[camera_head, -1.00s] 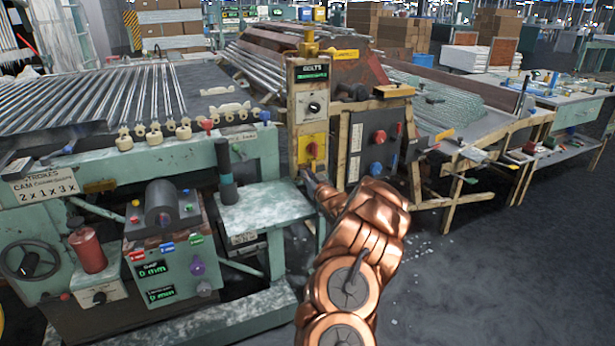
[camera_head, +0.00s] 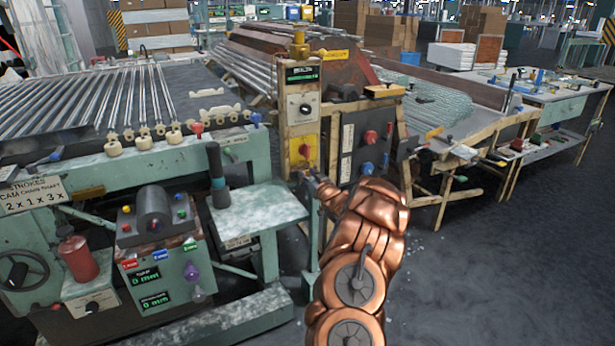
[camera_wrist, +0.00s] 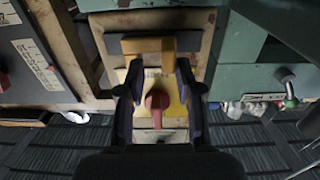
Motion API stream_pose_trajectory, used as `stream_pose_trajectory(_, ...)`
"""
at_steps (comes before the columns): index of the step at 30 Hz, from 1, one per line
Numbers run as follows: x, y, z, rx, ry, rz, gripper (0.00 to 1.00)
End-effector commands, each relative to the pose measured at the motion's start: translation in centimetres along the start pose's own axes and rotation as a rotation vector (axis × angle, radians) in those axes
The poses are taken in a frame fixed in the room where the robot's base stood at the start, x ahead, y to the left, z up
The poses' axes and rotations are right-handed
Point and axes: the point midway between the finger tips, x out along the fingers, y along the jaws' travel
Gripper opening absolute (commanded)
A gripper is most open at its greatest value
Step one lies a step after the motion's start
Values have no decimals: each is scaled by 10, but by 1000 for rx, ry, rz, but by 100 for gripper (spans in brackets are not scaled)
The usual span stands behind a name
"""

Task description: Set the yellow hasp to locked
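A yellow plate (camera_head: 304,152) with a red knob (camera_head: 305,153) sits on the front of a narrow upright column marked BOLTS. In the wrist view the yellow plate (camera_wrist: 148,85) faces me, with the red knob (camera_wrist: 157,103) low on it and an orange-yellow bar (camera_wrist: 148,45) across its top. I cannot tell which yellow piece is the hasp. My gripper (camera_wrist: 160,95) is open, with its dark fingers either side of the plate and knob. Contact cannot be told. In the head view my gripper (camera_head: 308,180) is small, just below the plate and partly hidden by my copper arm.
A dark box (camera_head: 365,140) with red and blue knobs stands right of the column. A teal machine bench (camera_head: 262,205) stands to its left, with a dark upright handle (camera_head: 218,180). Open floor (camera_head: 480,270) lies to the right.

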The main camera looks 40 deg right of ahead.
Motion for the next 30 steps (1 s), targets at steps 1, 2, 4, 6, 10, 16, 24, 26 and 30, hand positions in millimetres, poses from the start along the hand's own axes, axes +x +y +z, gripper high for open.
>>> stream_pose_trajectory(1,0,-1,0,0,-1,-1,40)
stream_pose_trajectory(2,0,-1,1,0,-1,-1,40)
stream_pose_trajectory(4,0,-2,1,0,-2,-3,40)
stream_pose_trajectory(6,0,-3,1,0,-2,-4,40)
stream_pose_trajectory(10,0,-4,2,0,-3,-5,40)
stream_pose_trajectory(16,-13,-2,2,3,-4,-3,40)
stream_pose_trajectory(24,-46,-1,2,3,-6,-3,40)
stream_pose_trajectory(26,-54,0,1,1,-4,-1,40)
stream_pose_trajectory(30,-73,-1,0,3,-2,-2,40)
